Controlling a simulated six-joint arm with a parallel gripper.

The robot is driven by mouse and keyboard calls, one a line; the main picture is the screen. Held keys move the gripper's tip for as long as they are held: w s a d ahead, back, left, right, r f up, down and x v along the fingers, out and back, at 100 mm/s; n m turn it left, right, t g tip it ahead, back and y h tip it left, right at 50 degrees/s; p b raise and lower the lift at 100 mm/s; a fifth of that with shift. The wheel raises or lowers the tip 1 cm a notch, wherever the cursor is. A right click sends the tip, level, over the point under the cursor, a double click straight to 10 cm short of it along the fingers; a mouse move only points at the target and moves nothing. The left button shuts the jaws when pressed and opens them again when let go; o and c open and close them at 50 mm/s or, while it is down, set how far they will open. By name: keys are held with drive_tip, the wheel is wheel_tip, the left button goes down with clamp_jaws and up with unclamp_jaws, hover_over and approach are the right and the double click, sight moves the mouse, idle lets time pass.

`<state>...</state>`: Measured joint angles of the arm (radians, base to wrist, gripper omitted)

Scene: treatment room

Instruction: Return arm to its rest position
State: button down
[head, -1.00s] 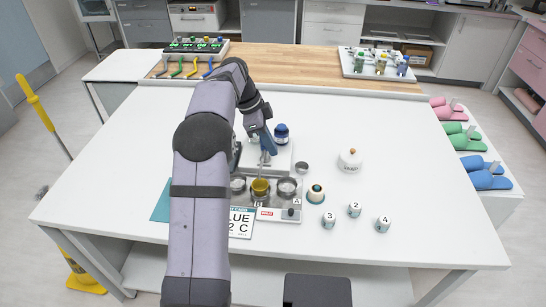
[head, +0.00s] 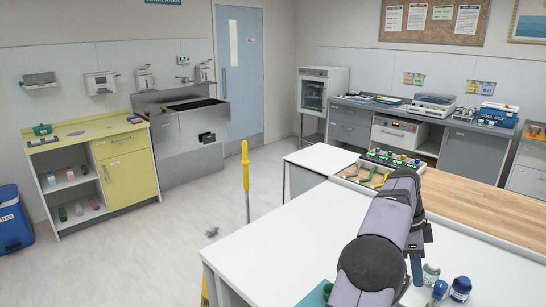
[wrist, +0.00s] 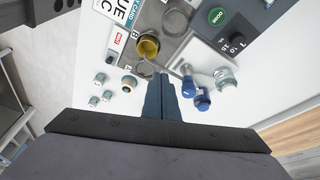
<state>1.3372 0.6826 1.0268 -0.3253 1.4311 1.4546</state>
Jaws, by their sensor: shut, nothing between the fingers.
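My arm (head: 385,245) reaches over the white table in the lower right of the head view. My gripper (wrist: 161,78) is shut and empty in the wrist view, its blue-grey fingers together and pointing at the worktop. It shows partly in the head view (head: 416,268), beside a clear jar (head: 431,272) and a blue-capped bottle (head: 460,288). In the wrist view, a cup with a yellow inside (wrist: 149,47) lies just beyond the fingertips. Blue-capped bottles (wrist: 202,101) are to their right.
Small white pots (wrist: 100,77) and a teal-ringed pot (wrist: 129,82) stand left of the fingers, with a printed card (wrist: 125,12) above. A yellow-handled pole (head: 245,175) stands by the table; floor lies left.

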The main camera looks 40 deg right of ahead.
drive_tip(key=w+a+f+n+t, duration=0.1)
drive_tip(key=w+a+n, duration=0.7)
drive_tip(key=w, duration=0.7)
drive_tip(key=w+a+f+n+t, duration=0.1)
drive_tip(key=w+a+n, duration=0.35)
drive_tip(key=a, duration=0.35)
drive_tip(key=w+a+f+n, duration=0.1)
drive_tip(key=w+a+n, duration=0.2)
drive_tip(key=w+a, duration=0.3)
drive_tip(key=a+f+n+p, duration=0.15)
drive_tip(key=a+n, duration=0.35)
drive_tip(key=a, duration=0.7)
drive_tip(key=s+a+f+n, duration=0.2)
drive_tip(key=a+n, duration=0.1)
drive_tip(key=a, duration=0.3)
drive_tip(key=s+a+f+n+t, duration=0.1)
drive_tip(key=s+a+f+n, duration=0.1)
drive_tip(key=a, duration=0.4)
drive_tip(key=s+a+f+n+y, duration=0.1)
drive_tip(key=s+a+n, duration=0.2)
drive_tip(key=a+n, duration=0.3)
drive_tip(key=shift+s+a+f, duration=0.3)
drive_tip(key=shift+s+f, duration=0.1)
